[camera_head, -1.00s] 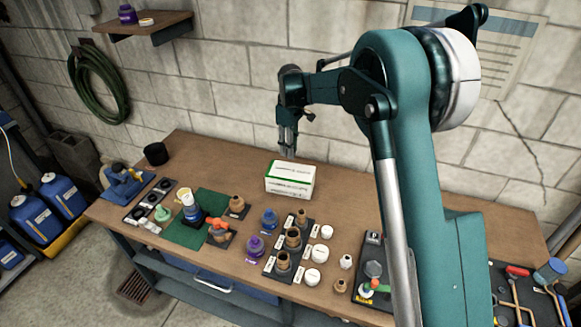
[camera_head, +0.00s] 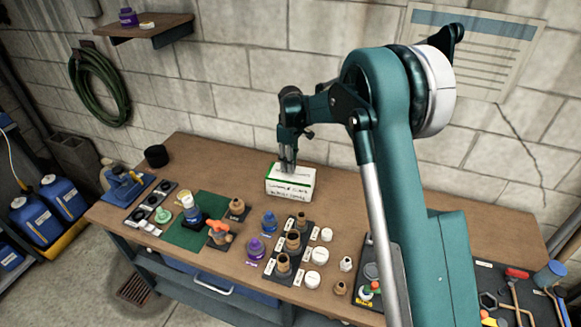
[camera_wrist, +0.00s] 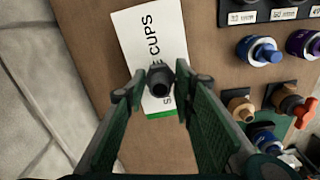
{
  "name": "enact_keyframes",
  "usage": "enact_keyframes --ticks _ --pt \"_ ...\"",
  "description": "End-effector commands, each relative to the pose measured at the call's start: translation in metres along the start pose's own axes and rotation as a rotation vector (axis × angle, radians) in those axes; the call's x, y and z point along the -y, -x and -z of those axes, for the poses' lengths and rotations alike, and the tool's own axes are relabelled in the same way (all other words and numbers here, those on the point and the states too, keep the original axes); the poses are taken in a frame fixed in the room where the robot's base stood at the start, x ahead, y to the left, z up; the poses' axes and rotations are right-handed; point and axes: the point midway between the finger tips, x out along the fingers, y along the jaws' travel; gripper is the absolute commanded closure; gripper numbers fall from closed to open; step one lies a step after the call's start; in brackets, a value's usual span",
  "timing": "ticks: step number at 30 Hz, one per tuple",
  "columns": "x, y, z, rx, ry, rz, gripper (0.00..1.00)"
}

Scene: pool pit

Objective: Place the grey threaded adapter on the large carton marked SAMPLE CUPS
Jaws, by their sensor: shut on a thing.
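The grey threaded adapter (camera_wrist: 160,81) shows dark between my fingertips in the wrist view. My gripper (camera_wrist: 162,90) is shut on it. The large white carton (camera_wrist: 141,30) with green edging lies behind the adapter in that view, with "CUPS" readable and the rest of its marking partly covered. In the head view the carton (camera_head: 300,188) stands on the bench toward the wall. There my gripper (camera_head: 288,168) points down over the carton's top. I cannot tell whether the adapter touches the carton; it is too small to make out in the head view.
The wooden bench (camera_head: 350,210) is clear to the right of the carton. The block wall (camera_head: 230,120) rises behind.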

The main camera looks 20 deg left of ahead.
Motion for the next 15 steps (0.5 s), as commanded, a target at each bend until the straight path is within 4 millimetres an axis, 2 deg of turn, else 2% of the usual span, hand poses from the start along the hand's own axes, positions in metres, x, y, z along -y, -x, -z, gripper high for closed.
enact_keyframes --ticks 6,15 --pt "0.000 -0.019 0.000 0.000 0.000 0.000 0.86" --pt "0.000 -0.020 0.000 0.000 0.000 0.000 0.86"
